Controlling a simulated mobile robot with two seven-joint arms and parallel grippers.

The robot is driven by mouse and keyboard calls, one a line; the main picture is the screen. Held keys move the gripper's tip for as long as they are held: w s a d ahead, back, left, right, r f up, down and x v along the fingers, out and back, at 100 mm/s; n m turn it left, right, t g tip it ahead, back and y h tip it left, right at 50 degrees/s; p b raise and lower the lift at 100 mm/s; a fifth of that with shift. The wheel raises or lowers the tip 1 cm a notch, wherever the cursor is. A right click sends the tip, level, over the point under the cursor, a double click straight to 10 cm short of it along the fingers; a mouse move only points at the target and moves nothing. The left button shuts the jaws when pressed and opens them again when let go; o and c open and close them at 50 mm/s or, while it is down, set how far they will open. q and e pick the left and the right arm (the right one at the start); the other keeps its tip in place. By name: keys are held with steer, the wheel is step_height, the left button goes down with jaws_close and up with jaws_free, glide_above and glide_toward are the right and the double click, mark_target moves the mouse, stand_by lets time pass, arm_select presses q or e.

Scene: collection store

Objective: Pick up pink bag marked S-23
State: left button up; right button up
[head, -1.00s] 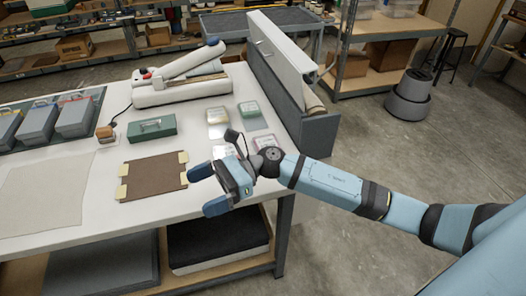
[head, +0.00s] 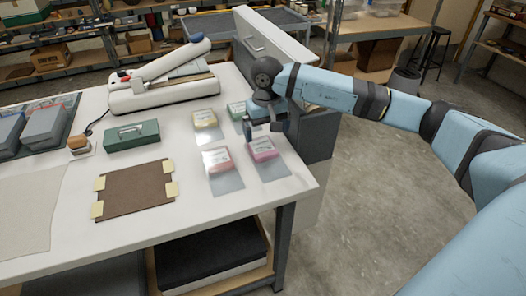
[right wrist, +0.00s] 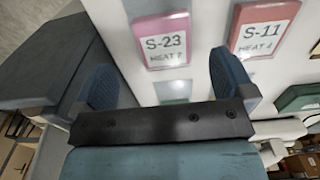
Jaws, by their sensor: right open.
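The pink bag marked S-23 (head: 263,148) lies flat on the white table near its right side. In the right wrist view its label S-23 (right wrist: 163,42) is readable at the top, just beyond the fingers. My right gripper (head: 264,124) points down, open and empty, a little behind the bag in the head view and apart from it. Its two blue fingers (right wrist: 165,82) stand wide apart in the wrist view. A redder bag marked S-11 (right wrist: 264,28) lies beside it, left of it in the head view (head: 218,158). My left gripper is out of view.
A yellow bag (head: 205,118) and a green bag (head: 237,110), partly behind my gripper, lie farther back. A grey and white cabinet (head: 285,50) borders the table's right side. A green case (head: 132,135) and brown board (head: 135,190) lie left.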

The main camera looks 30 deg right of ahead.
mark_target(266, 152)
step_height(266, 152, down, 8)
steer(key=shift+s+a, duration=0.1)
steer(key=c, duration=0.7)
